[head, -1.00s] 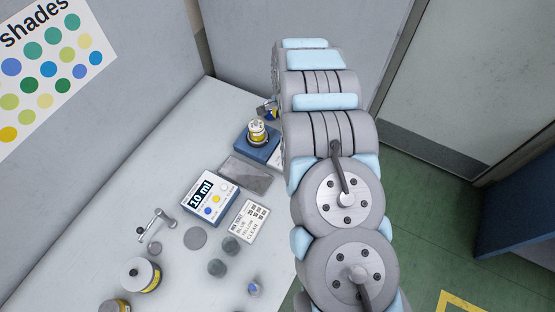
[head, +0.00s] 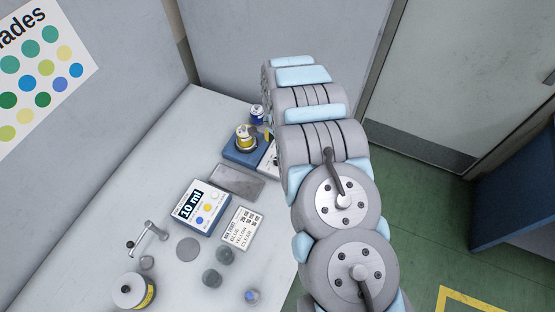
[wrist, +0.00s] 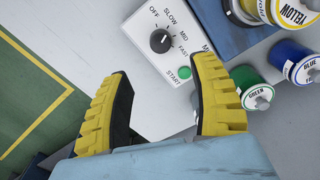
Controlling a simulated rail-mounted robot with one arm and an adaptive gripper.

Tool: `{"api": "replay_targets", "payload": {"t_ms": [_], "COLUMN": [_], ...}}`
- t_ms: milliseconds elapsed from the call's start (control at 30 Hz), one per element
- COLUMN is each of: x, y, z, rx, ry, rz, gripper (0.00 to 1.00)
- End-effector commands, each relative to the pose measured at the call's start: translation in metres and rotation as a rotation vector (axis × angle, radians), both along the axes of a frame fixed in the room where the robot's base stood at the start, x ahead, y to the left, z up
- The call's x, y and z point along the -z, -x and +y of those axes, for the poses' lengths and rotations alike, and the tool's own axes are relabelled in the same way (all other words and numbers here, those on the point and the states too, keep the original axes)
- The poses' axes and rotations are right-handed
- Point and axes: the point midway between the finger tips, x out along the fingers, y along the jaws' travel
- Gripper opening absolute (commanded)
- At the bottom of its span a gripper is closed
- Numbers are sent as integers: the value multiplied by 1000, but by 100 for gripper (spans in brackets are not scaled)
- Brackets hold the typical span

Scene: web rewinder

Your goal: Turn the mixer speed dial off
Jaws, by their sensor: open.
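The mixer's white control panel (wrist: 190,50) fills the top middle of the wrist view. It bears a round black speed dial (wrist: 160,41) with the labels OFF, SLOW, MID and FAST around it, and a green START button (wrist: 184,73). The dial's small white mark is too fine to read surely. My gripper (wrist: 164,68) is open, its yellow fingers apart on either side below the dial, with nothing between them. In the head view the mixer's blue base (head: 233,155) stands at the table's far end; my arm covers part of its panel (head: 270,160) and most of the gripper.
A yellow-labelled can (wrist: 287,12) sits on the mixer. Blue (wrist: 290,60) and green (wrist: 250,88) cans stand beside it, close to the right finger. A 10 ml box (head: 201,208), a mix card (head: 240,230) and a crank (head: 150,235) lie on the table (head: 100,220).

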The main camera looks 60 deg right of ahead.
Motion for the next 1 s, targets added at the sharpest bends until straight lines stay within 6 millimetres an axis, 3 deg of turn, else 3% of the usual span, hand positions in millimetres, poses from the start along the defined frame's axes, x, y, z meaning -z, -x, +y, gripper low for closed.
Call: {"api": "replay_targets", "payload": {"t_ms": [500, 1000], "x": [50, 88], "y": [1, 0], "z": [1, 0], "rx": [0, -1], "ry": [-2, -1], "rz": [0, -1], "gripper": [62, 62]}}
